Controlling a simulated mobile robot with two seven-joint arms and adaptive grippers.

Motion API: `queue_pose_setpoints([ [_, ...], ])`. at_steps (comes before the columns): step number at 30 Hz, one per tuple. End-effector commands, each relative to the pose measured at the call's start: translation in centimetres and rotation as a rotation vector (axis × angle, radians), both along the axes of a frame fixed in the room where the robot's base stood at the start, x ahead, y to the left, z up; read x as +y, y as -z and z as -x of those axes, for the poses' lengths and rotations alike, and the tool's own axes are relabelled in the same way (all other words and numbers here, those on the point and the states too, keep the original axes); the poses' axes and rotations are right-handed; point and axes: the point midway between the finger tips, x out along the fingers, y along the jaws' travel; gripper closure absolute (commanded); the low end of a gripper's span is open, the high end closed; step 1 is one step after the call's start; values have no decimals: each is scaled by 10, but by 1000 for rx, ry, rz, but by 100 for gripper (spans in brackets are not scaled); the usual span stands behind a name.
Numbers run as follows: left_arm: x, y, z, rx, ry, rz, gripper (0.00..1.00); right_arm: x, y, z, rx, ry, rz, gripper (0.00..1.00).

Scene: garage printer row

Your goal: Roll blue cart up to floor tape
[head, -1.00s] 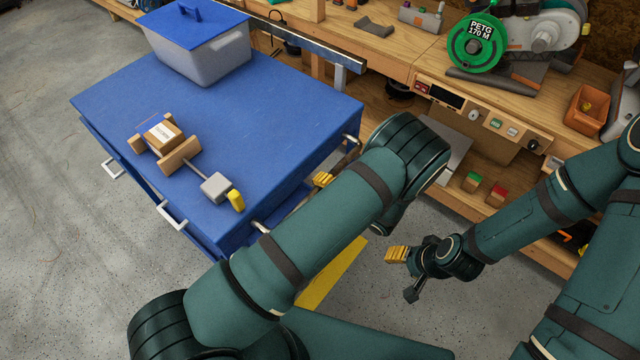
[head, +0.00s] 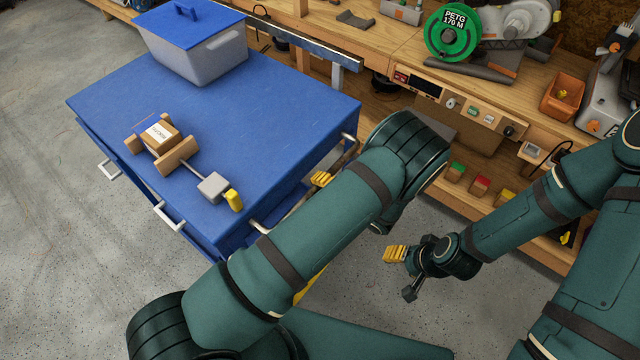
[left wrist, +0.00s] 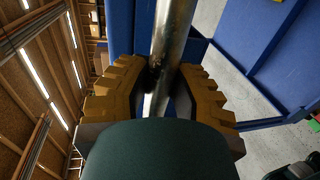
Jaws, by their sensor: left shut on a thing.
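The blue cart (head: 270,105) stands at centre left, its silver handle bar (head: 262,226) on the side facing me. In the left wrist view the metal bar (left wrist: 172,40) runs between the yellow finger pads. My left gripper (head: 322,178) is shut on this handle; my forearm hides part of it. The yellow floor tape (head: 311,284) shows only as a small patch beside my left forearm, close to the cart's near side; the rest is hidden. My right gripper (head: 395,254) hangs empty over the floor, and its finger gap is unclear.
A wooden workbench (head: 410,45) with a green spool (head: 453,30) runs along the back and right. Concrete floor (head: 50,200) is clear at left.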

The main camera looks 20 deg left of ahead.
Motion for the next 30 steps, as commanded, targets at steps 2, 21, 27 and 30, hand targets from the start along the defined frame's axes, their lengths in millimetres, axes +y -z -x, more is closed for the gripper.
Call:
queue_pose_setpoints([
  [2, -1, 0, 0, 1, 1, 2, 100, 0, 0, 0, 0, 0, 0, 45],
  [21, 0, -2, 0, -1, 0, 0, 45, 0, 0, 0, 0, 0, 0, 45],
  [27, -1, -24, -1, -3, 0, 1, 45, 0, 0, 0, 0, 0, 0, 45],
  [30, -1, -44, -1, -5, 0, 1, 45, 0, 0, 0, 0, 0, 0, 45],
])
